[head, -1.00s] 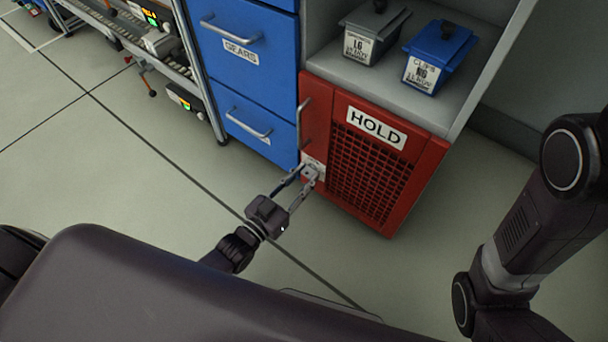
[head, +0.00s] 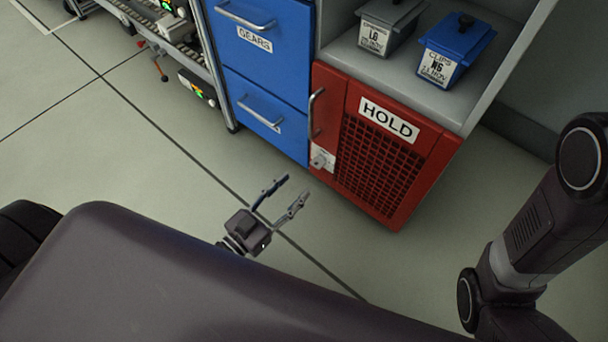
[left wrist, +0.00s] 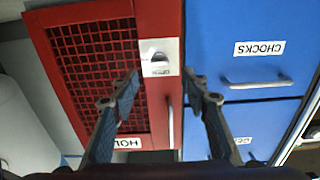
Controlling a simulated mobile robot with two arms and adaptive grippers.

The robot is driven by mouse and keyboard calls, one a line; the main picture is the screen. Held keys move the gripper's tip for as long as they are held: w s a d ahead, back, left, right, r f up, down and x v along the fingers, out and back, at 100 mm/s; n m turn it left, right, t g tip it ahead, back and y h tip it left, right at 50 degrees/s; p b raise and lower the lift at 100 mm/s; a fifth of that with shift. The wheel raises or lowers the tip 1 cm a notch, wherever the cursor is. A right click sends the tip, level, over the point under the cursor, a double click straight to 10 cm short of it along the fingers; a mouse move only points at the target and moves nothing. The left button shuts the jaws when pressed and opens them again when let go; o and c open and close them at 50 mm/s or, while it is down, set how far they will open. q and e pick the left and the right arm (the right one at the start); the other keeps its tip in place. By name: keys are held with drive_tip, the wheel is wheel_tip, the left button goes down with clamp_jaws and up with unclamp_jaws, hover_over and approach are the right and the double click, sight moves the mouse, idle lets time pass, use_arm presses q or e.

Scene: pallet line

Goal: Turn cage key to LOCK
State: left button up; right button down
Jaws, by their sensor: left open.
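The red cage (head: 379,160) with a mesh door and a HOLD label stands under the shelf. On its left edge is a small white lock plate (head: 327,153) with a grey key (head: 319,161). The plate (left wrist: 160,68) and the key (left wrist: 158,56) show upside down in the left wrist view; the lettering is too small to read and I cannot tell how the key is set. My left gripper (head: 296,188) is open and empty, apart from the key, below and left of it in the head view. In the wrist view its fingers (left wrist: 163,84) straddle the line towards the plate. My right gripper is out of view.
Blue drawers (head: 262,85) with bar handles adjoin the cage's left side. The cage has its own upright handle (head: 314,113). Two bins, one grey (head: 389,25) and one blue (head: 455,48), sit on the shelf above. The floor before the cage is clear.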

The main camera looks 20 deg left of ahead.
use_arm(q)
drive_tip(key=shift+v, duration=1.55)
